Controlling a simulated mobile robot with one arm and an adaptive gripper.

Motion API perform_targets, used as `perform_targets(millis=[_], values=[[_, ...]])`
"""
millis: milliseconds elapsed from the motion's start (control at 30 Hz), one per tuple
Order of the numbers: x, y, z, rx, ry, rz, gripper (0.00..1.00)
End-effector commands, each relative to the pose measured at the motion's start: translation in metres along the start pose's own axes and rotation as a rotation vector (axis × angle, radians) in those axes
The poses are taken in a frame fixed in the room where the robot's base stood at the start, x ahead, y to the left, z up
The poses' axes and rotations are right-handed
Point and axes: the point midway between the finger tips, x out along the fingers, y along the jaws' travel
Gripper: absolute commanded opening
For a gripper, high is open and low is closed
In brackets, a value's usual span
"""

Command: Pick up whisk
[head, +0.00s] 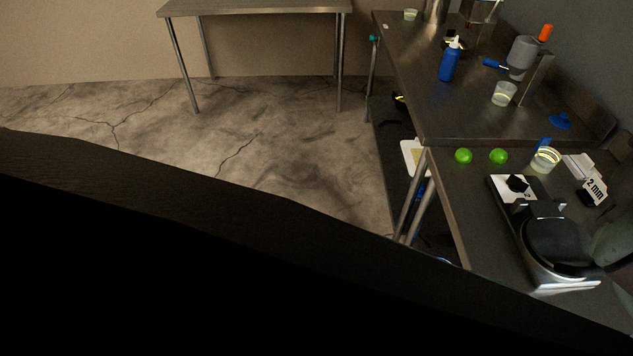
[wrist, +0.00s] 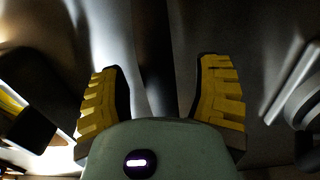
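I cannot make out a whisk for certain in either view. My gripper (wrist: 162,85) shows in the wrist view with its two yellow ribbed fingers spread wide apart. Nothing is held between them; behind the gap are only blurred grey and dark surfaces with a bright vertical streak. I cannot pick out the gripper in the head view, where a large dark shape covers the lower left.
A metal counter (head: 420,110) runs along the right, with a blue bottle (head: 449,62), a clear cup (head: 504,94), two green limes (head: 464,156) and a black round press (head: 556,244). Another table (head: 255,7) stands at the back. The cracked floor (head: 270,130) between is clear.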

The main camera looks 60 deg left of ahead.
Motion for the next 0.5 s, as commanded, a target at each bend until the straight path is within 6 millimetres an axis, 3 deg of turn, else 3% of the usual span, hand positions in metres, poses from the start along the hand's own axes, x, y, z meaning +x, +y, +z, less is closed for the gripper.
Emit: perform_targets(millis=[67,500], values=[[0.0,0.0003,0.0,0.0,0.0,0.0,0.54],[-0.0001,0.0,-0.0001,-0.001,0.0,0.0,0.09]])
